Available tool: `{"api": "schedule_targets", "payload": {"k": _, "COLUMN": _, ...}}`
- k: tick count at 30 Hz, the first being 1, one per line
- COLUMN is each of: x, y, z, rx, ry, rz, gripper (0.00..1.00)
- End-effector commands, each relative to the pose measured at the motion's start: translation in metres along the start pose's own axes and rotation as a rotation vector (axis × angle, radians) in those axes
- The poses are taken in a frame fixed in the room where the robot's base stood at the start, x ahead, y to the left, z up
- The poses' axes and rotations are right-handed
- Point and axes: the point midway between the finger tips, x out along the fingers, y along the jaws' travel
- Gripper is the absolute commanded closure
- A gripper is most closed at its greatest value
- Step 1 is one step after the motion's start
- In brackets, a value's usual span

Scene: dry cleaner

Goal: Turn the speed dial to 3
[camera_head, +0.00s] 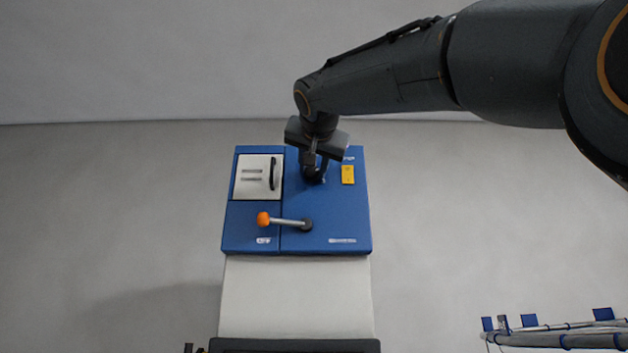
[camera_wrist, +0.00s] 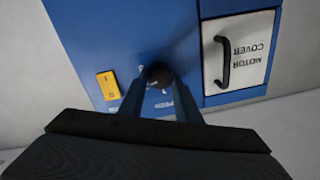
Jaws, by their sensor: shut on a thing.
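The speed dial (camera_wrist: 158,75) is a round black knob on the blue panel. In the wrist view it sits between the tips of my gripper (camera_wrist: 160,92), which is shut on it. White marks and the word SPEED show beside the dial, partly covered by the fingers. I cannot read which number the dial points to. In the head view my gripper (camera_head: 314,172) reaches down onto the upper middle of the panel and mostly hides the dial.
The blue panel (camera_head: 335,215) also carries a yellow switch (camera_head: 347,174), a white motor cover (camera_head: 250,190) with a black handle, and a lever with an orange ball (camera_head: 263,219). A rail with blue tags (camera_head: 560,340) stands at lower right. The floor around is clear.

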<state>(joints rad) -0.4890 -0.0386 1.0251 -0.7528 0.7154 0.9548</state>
Motion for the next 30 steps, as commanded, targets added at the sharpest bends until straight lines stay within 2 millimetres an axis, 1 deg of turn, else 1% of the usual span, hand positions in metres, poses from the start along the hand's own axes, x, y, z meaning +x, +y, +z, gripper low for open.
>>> {"api": "schedule_targets", "payload": {"k": 1, "x": 0.0021, "y": 0.0015, "z": 0.0055, "rx": 0.045, "ry": 0.004, "rz": -0.001, "gripper": 0.92}}
{"api": "schedule_targets", "payload": {"k": 2, "x": 0.0021, "y": 0.0017, "z": 0.0059, "rx": 0.073, "ry": 0.004, "rz": -0.001, "gripper": 0.92}}
{"api": "schedule_targets", "payload": {"k": 12, "x": 0.0016, "y": 0.0016, "z": 0.0053, "rx": 0.393, "ry": 0.022, "rz": -0.003, "gripper": 0.92}}
{"api": "schedule_targets", "payload": {"k": 18, "x": 0.0015, "y": 0.0018, "z": 0.0051, "rx": 0.554, "ry": 0.031, "rz": -0.002, "gripper": 0.92}}
{"api": "schedule_targets", "payload": {"k": 24, "x": 0.0011, "y": 0.002, "z": 0.0044, "rx": 0.674, "ry": 0.039, "rz": -0.002, "gripper": 0.92}}
{"api": "schedule_targets", "payload": {"k": 30, "x": 0.001, "y": 0.0019, "z": 0.004, "rx": 0.746, "ry": 0.043, "rz": -0.002, "gripper": 0.92}}
